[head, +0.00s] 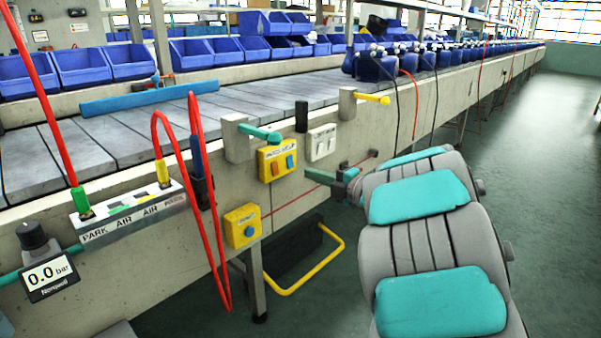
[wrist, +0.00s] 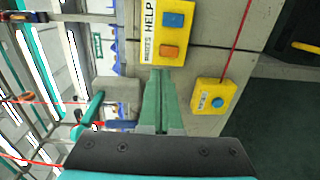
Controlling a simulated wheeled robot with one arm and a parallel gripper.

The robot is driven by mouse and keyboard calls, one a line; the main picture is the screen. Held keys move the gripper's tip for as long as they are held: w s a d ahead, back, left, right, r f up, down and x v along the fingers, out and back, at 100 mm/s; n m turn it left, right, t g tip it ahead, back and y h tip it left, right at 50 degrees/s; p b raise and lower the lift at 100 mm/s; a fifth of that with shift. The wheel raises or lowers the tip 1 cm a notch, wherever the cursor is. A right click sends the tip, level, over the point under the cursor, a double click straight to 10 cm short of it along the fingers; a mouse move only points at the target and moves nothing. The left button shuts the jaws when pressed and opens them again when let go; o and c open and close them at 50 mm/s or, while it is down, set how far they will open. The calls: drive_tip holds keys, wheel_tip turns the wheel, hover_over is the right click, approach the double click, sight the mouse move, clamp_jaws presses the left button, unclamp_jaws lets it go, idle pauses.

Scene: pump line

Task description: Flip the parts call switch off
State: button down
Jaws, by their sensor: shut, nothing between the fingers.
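A yellow switch box (head: 278,160) with a white label sits on the front side of the line. It carries an orange rocker (head: 275,168) and a blue rocker (head: 290,162). In the wrist view the box (wrist: 150,52) shows turned sideways; its label reads PARTS beside the orange rocker (wrist: 170,51) and HELP beside the blue rocker (wrist: 173,20). I cannot tell which way either rocker is tipped. My gripper (wrist: 161,74) is shut and empty, its green fingertips pointing at the box near the orange rocker. In the head view my gripper (head: 309,173) is just right of the box; contact is unclear.
A yellow box with a blue button (head: 241,226) is lower left. A white double switch (head: 320,142) is at upper right. A teal handle (head: 260,133) and a yellow handle (head: 373,98) stick out above. Red hoses (head: 190,170) hang left. A yellow-framed pedal (head: 310,265) is below.

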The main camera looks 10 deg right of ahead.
drive_tip(key=shift+v, duration=1.35)
drive_tip(key=shift+r, duration=0.1)
drive_tip(key=w+d+r+m+t+h, duration=0.2)
drive_tip(key=d+r+m+h, duration=0.2)
drive_tip(key=d+m+h, duration=0.35)
drive_tip(key=s+d+f+m+g+h+p, duration=0.1)
drive_tip(key=s+d+f+m+g+h, duration=0.15)
drive_tip(key=s+m+h, duration=0.5)
drive_tip(key=s+a+f+m+g+y, duration=0.1)
drive_tip(key=s+a+f+m+g, duration=0.2)
drive_tip(key=s, duration=1)
drive_tip(key=s+a+f+m+g+y+p, duration=0.1)
drive_tip(key=s+a+f+g, duration=0.5)
drive_tip(key=s, duration=0.8)
drive_tip(key=s+a+f+m+g+y+p, duration=0.1)
drive_tip(key=s+a+f+m+g, duration=0.3)
drive_tip(key=s, duration=0.9)
drive_tip(key=shift+s+a+f+m+g+y, duration=0.3)
drive_tip(key=shift+a+m+g+y, duration=0.4)
drive_tip(key=shift+m+g+y, duration=0.35)
